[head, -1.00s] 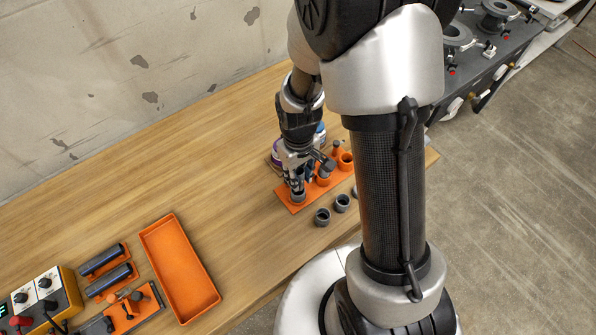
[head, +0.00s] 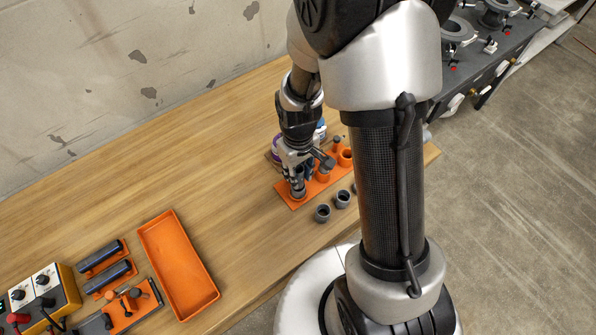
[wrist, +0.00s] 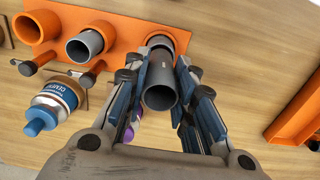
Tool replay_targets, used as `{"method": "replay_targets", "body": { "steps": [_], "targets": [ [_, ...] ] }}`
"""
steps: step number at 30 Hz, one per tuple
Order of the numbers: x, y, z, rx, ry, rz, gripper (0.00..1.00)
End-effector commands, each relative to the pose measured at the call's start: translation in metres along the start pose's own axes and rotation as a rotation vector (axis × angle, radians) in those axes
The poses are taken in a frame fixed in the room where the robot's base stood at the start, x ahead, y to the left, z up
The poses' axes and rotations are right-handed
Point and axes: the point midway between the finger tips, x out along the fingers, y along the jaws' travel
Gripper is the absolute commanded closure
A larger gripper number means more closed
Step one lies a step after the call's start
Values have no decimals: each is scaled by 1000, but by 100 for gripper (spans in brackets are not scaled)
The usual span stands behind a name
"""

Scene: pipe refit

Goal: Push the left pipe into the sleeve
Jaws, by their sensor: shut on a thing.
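A grey pipe (wrist: 160,88) stands between my gripper's (wrist: 160,66) fingers in the wrist view, and they are shut on it. Its far end meets the grey sleeve (wrist: 159,41) seated at the end of the orange base (wrist: 118,35). How deep the pipe sits in the sleeve is hidden. In the head view my gripper (head: 297,172) is over the near left end of the orange base (head: 290,203). A second grey pipe (wrist: 85,45) stands in the middle orange holder, and the far holder (wrist: 36,27) looks empty.
A cement jar with a blue cap (wrist: 52,104) stands close beside the base. Loose grey fittings (head: 323,213) lie in front of it. An empty orange tray (head: 179,265), dark cylinders in orange holders (head: 111,277) and a yellow control box (head: 45,296) are at left. The bench between is clear.

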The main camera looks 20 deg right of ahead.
Motion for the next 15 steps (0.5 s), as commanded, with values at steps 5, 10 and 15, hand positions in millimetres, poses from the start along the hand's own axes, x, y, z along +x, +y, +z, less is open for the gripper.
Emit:
{"method": "replay_targets", "body": {
  "steps": [5, 10, 15],
  "targets": [
    [0, 0, 0, 0, 0, 0, 97],
    [3, 0, 0, 0, 0, 0, 97],
    [9, 0, 0, 0, 1, 0, 97]
  ]
}}
